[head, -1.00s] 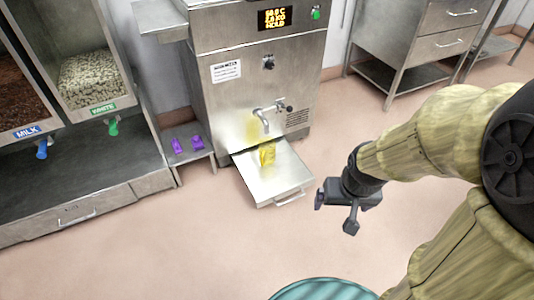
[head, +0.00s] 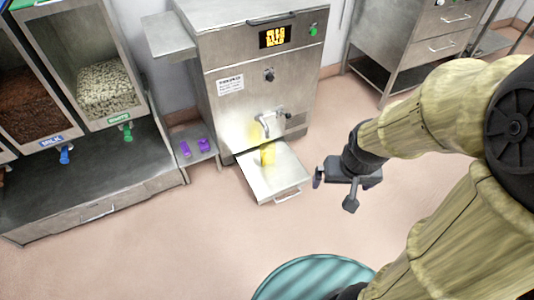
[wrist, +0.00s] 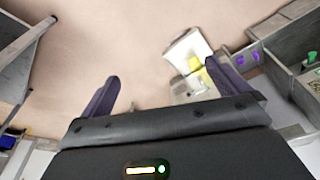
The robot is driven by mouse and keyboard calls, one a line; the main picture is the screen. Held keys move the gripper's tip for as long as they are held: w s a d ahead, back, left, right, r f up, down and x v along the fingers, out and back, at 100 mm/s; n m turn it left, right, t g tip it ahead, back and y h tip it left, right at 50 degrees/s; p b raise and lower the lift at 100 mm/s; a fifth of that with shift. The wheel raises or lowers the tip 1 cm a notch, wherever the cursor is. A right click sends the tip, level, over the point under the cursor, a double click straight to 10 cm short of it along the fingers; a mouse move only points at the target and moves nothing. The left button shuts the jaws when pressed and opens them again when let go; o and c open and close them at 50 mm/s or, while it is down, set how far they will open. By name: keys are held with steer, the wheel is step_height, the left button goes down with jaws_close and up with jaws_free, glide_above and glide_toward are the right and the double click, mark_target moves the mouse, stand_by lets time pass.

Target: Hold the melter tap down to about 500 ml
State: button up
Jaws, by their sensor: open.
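The melter (head: 255,85) is a steel cabinet at the top centre of the head view, with a lit display (head: 275,37). Its tap (head: 267,122) is on the lower front, with a dark-ended handle to the right of the spout. A yellow container (head: 268,154) stands upright under the spout on the pulled-out tray (head: 262,188); its fill level cannot be read. The container (wrist: 194,63) and tray (wrist: 184,48) also show in the wrist view. My gripper (head: 334,190) is open and empty, right of the tray and apart from the tap. Its fingers (wrist: 165,85) are spread wide.
Hoppers of brown and white pieces (head: 105,90) stand on a bench at left. Purple items (head: 194,147) lie on a small shelf left of the melter. A steel drawer table (head: 425,45) is behind right. A teal round top (head: 315,278) is in front. Open floor lies between.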

steer(key=shift+w, duration=0.1)
steer(key=shift+c, duration=0.4)
steer(key=c, duration=0.4)
steer(key=p+v, duration=0.2)
steer(key=p, duration=0.1)
steer(key=w+p+v, duration=0.1)
steer(key=p+v, duration=0.2)
steer(key=w+p+v, duration=0.1)
steer(key=p+v, duration=0.1)
steer(key=v, duration=0.1)
steer(key=shift+s+r+p, duration=0.2)
steer(key=shift+r+p, duration=0.2)
steer(key=shift+r, duration=0.05)
jaws_close()
steer(key=w+p+v, duration=0.2)
steer(key=p+v, duration=0.7)
steer(key=shift+r, duration=0.25)
